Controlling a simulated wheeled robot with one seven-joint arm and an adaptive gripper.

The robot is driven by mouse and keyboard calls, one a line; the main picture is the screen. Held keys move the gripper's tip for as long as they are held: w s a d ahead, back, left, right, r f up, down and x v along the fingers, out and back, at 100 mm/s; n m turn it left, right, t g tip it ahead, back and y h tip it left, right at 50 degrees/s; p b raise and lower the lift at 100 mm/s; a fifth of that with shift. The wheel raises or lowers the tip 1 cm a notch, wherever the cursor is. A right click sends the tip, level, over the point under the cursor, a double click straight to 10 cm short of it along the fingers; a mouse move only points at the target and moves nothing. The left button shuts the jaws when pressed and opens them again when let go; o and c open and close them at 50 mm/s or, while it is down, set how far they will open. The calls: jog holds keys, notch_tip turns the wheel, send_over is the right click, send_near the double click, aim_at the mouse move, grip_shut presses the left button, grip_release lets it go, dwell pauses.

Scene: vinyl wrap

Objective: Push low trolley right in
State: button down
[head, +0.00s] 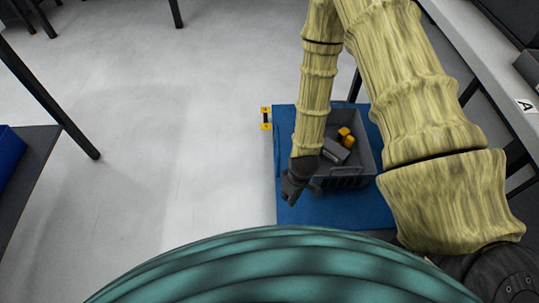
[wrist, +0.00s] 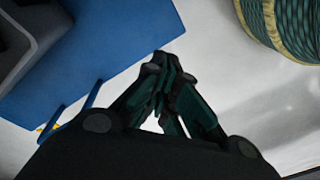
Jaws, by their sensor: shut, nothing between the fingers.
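The low trolley (head: 290,212) is a flat blue platform on the floor at the centre right of the head view, partly under the bench on the right. My arm hides part of it. Its blue deck also shows in the wrist view (wrist: 130,40) at upper left. A grey crate (head: 348,183) stands on it, holding a grey block and yellow pieces. My gripper (head: 290,198) is shut and empty, over the trolley's left part in the head view, to the left of the crate. In the wrist view the fingertips (wrist: 160,62) meet near the deck's edge; contact cannot be told.
A yellow and black piece (head: 266,118) sits at the trolley's far left corner. A long bench (head: 480,60) marked A runs along the right, with dark legs below. A dark table (head: 28,175) with a blue bin stands at the left. The floor between is clear.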

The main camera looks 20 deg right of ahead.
jog(key=w+r+n+y+b, duration=0.3)
jog(key=w+n+b, duration=0.75)
jog(key=w, duration=1.35)
notch_tip(320, 180, down, 7)
jog(key=h+b, duration=0.1)
jog(key=b, duration=0.6)
jog(key=shift+d+f+m+t, duration=0.15)
jog(key=shift+d+m+t, duration=0.15)
jog(key=shift+d+m, duration=0.15)
jog(key=shift+d, duration=0.15)
